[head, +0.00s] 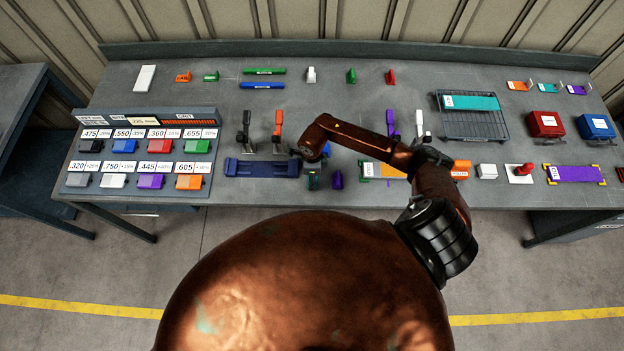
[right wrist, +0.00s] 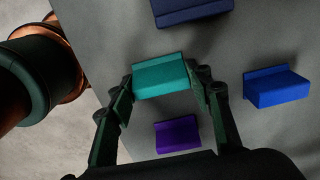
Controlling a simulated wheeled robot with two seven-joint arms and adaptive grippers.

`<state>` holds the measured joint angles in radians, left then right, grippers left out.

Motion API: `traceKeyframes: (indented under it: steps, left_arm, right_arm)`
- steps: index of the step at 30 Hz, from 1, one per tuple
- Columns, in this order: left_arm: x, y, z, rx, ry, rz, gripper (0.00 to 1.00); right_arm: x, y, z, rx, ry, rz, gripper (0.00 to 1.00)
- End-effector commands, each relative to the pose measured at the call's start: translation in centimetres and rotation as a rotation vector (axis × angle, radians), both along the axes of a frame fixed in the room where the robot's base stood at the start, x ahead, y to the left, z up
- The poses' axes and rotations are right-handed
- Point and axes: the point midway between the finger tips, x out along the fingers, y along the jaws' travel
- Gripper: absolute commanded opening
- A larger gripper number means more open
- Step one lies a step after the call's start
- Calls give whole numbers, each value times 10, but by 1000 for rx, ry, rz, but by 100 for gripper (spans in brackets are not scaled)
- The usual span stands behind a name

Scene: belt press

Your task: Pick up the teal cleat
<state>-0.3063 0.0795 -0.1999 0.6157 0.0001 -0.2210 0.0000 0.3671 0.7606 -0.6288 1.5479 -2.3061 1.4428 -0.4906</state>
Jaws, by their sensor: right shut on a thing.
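The teal cleat (right wrist: 160,78) sits between the two fingers of my right gripper (right wrist: 161,88) in the right wrist view, and the fingers are shut on its two ends. In the head view the right gripper (head: 314,174) is over the front edge area of the bench, and only a bit of the teal cleat (head: 313,182) shows beneath it. I cannot tell whether the cleat touches the bench. My left gripper is in neither view.
A purple cleat (right wrist: 177,135) and a blue cleat (right wrist: 277,88) lie close by on the grey bench. A dark blue fixture (head: 262,168) is just left of the gripper. Upright clamps (head: 278,125) stand behind. An orange block (head: 461,169) is to the right.

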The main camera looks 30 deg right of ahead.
Motion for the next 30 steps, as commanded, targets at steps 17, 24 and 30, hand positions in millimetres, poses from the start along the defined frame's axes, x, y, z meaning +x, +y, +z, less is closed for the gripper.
traceKeyframes:
  steps: [17, 24, 30]
  left_arm:
    - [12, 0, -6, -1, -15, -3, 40]
    - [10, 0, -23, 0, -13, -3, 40]
    - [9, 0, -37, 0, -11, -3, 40]
  right_arm:
    - [2, -1, 9, -1, -4, 2, 21]
    - [-8, 18, 52, 1, -6, 9, 21]
    - [-29, 56, 94, 3, -5, 9, 21]
